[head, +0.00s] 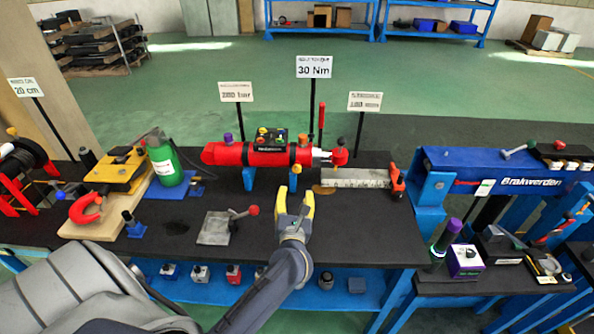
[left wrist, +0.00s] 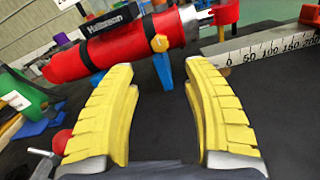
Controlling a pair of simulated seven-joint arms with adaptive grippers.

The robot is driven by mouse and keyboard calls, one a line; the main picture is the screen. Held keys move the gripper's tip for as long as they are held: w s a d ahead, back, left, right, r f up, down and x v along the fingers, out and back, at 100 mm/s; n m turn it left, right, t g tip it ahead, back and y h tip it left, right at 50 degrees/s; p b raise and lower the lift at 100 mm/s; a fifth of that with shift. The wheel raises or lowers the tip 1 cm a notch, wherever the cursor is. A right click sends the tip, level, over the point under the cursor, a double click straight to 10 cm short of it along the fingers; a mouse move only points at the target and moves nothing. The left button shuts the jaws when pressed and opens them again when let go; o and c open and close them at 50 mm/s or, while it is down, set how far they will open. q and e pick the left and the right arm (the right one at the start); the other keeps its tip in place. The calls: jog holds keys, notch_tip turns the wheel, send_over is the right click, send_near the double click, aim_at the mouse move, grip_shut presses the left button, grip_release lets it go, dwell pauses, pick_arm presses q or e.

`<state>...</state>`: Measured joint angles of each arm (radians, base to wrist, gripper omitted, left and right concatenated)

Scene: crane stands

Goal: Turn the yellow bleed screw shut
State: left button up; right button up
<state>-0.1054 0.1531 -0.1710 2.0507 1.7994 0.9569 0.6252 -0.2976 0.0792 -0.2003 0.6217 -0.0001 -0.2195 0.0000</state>
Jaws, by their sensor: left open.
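The yellow bleed screw (head: 296,169) sits low on the near side of the red cylinder (head: 225,153). In the left wrist view the yellow bleed screw (left wrist: 160,43) shows as a small faceted knob on the red cylinder (left wrist: 112,53), ahead of the fingertips. My left gripper (head: 295,192) is open and empty, its yellow fingers pointing at the cylinder. In the left wrist view my left gripper (left wrist: 159,65) has the screw in line with the gap between its fingers, beyond the tips and apart from them. My right gripper is not in view.
Blue supports (head: 250,178) hold the cylinder above the black bench. A ruler (head: 355,178) lies to its right. A grey plate with a red-knobbed lever (head: 215,228) is left of my gripper. A green bottle (head: 165,163) stands farther left. Signs stand behind the cylinder.

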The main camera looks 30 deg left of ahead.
aim_at(297, 171)
pick_arm(q)
jog(key=x, duration=1.2)
jog(key=shift+w+a, duration=0.1)
jog(key=shift+w, duration=0.05)
jog(key=shift+c, duration=0.5)
grip_shut()
